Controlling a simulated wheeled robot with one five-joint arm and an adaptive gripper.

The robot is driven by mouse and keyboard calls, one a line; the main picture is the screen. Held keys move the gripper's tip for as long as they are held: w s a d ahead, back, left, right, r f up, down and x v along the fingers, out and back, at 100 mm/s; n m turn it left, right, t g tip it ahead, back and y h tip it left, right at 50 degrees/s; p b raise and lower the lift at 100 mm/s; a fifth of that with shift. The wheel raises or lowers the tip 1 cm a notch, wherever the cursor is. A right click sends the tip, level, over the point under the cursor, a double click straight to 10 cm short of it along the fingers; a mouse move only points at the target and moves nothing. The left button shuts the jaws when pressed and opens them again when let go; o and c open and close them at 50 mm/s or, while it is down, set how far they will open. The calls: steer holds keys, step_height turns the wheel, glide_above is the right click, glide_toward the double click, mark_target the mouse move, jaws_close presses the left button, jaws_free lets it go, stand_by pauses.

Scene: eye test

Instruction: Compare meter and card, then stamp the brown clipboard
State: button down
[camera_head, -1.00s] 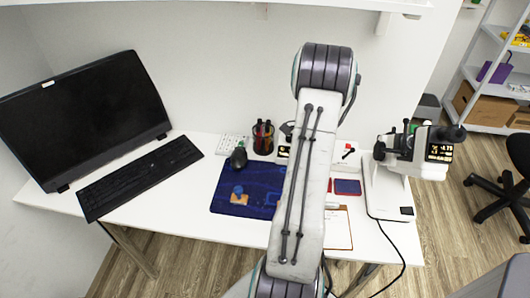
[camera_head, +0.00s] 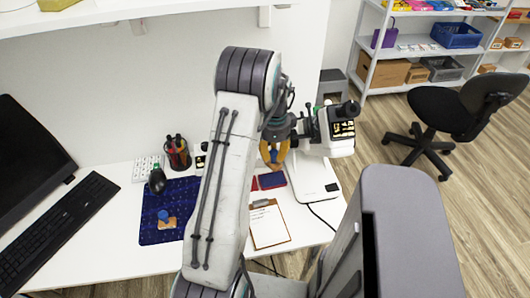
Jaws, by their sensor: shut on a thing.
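The brown clipboard (camera_head: 285,240) lies on the desk, right of my arm, with a white sheet (camera_head: 268,226) on it. The white and black meter (camera_head: 325,132) stands at the desk's right end. Its lit screen (camera_head: 342,130) shows figures too small to read. My gripper (camera_head: 273,162) has orange fingers, points down and is left of the meter, beyond the clipboard. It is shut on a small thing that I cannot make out. A stamp (camera_head: 165,220) with a blue handle and wooden base lies on the dark blue mat (camera_head: 180,192). I cannot make out a separate card.
A blue pad (camera_head: 272,180) lies beyond the clipboard, with a red edge beside it. A black chair (camera_head: 455,105) and shelves (camera_head: 420,50) stand right.

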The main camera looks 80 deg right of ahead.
mark_target(273, 162)
steer(key=shift+f+b, duration=1.8)
steer(key=shift+f, duration=1.1)
steer(key=shift+f+b, duration=0.45)
steer(key=shift+f, duration=0.1)
stand_by(0.4)
steer(key=shift+r, duration=0.2)
steer(key=shift+r+p, duration=2.4)
steer(key=shift+r, duration=0.95)
